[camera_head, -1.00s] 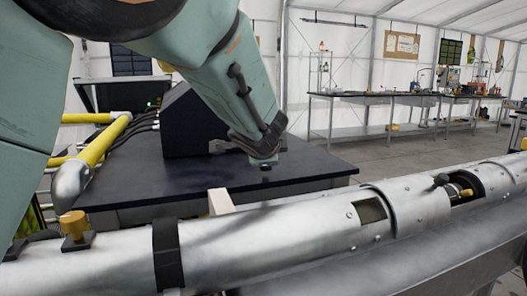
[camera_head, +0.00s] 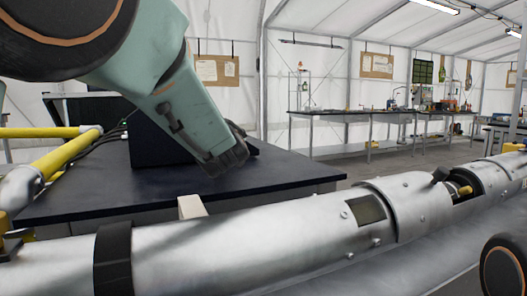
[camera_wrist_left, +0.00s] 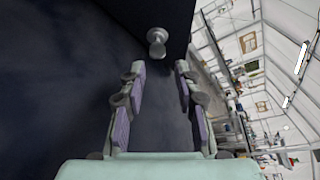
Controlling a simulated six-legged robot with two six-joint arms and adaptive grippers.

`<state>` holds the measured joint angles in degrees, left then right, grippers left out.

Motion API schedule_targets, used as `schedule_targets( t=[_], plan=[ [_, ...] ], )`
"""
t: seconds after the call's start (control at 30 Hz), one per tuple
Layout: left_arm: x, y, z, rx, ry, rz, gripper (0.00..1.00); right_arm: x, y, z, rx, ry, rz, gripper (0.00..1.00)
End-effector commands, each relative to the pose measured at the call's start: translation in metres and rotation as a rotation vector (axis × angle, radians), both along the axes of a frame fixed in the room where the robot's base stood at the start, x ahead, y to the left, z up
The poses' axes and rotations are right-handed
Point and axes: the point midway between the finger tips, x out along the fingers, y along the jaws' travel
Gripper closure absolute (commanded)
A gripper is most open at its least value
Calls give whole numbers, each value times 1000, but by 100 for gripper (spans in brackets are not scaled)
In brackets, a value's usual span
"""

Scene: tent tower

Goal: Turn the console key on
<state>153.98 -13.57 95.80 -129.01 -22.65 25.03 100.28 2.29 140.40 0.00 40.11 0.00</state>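A small silver knob-like piece (camera_wrist_left: 157,38), which looks like the console key, stands out from a dark face in the left wrist view. It lies just beyond my left fingertips, roughly between their lines, and apart from them. Its turn position cannot be told. My left gripper (camera_wrist_left: 158,75) is open with nothing between its fingers. In the head view my left gripper (camera_head: 232,160) hangs at the right side of the dark console box (camera_head: 150,145), and the arm and console hide the key there. My right gripper is not in view.
The console stands on a dark tabletop (camera_head: 90,195). A large silver metal tube (camera_head: 220,240) runs across the front. Yellow pipes (camera_head: 65,155) are at the left. A long workbench (camera_head: 340,114) stands at the back, with open floor before it.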

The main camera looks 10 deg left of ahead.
Motion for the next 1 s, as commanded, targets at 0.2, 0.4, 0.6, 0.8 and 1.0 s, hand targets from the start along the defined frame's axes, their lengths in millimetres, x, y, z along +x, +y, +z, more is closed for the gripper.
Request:
schedule_targets(
  t=[0.2, 0.4, 0.6, 0.8, 1.0],
  plan=[
    [29, 9, -8, -2, 2, 2, 68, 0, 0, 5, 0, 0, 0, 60],
    [43, 13, -10, -3, 1, 3, 68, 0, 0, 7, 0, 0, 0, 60],
    [46, 15, -11, -2, 1, 4, 68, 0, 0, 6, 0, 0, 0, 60],
    [47, 15, -11, -2, 1, 4, 76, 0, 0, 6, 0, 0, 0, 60],
    [47, 15, -11, -2, 1, 4, 93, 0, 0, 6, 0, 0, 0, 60]
  ],
)
